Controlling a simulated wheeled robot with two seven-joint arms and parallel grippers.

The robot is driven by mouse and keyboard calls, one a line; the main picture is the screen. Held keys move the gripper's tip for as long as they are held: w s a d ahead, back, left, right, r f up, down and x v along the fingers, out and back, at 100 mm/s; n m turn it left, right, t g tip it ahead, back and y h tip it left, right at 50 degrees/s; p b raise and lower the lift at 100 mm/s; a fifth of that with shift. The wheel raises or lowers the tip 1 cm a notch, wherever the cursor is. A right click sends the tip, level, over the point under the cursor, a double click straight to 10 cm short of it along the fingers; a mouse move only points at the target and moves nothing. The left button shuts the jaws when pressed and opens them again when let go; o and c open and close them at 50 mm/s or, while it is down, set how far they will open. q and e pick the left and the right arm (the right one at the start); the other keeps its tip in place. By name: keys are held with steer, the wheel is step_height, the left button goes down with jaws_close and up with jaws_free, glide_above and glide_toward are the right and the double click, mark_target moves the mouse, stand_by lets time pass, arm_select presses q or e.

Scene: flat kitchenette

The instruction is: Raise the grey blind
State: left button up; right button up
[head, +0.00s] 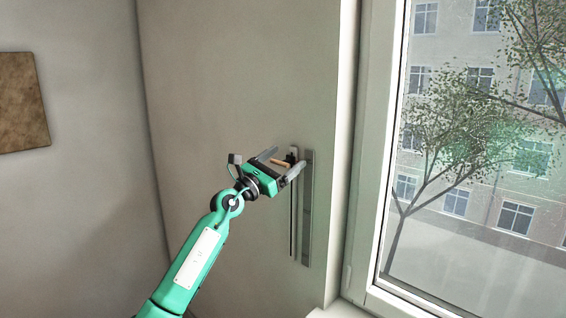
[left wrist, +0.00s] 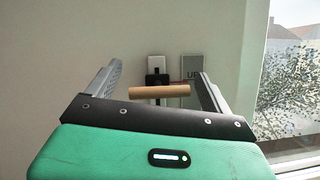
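My left gripper (head: 281,162) is at the wall beside the window, its two fingers spread apart. In the left wrist view its fingers (left wrist: 158,82) stand on either side of a wooden handle (left wrist: 160,91). The handle sits on a black slider below a white block (left wrist: 156,62), on a vertical track (head: 292,225) on the wall. A grey strip (left wrist: 191,66) marked "UP" is right of the slider. I cannot tell whether either finger touches the handle. No grey blind shows across the visible window (head: 480,150). My right gripper is in neither view.
The white window frame (head: 366,170) and its sill (head: 345,310) are right of the track. A brown panel (head: 22,102) hangs on the left wall. The wall around the track is otherwise bare.

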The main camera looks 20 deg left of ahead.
arm_select(q)
steer(key=shift+f, duration=0.15)
steer(key=shift+s+a+f, duration=0.15)
steer(key=shift+s+f, duration=0.05)
steer(key=b+v, duration=0.5)
steer(key=v, duration=0.8)
steer(key=shift+r, duration=0.15)
steer(key=shift+s, duration=0.15)
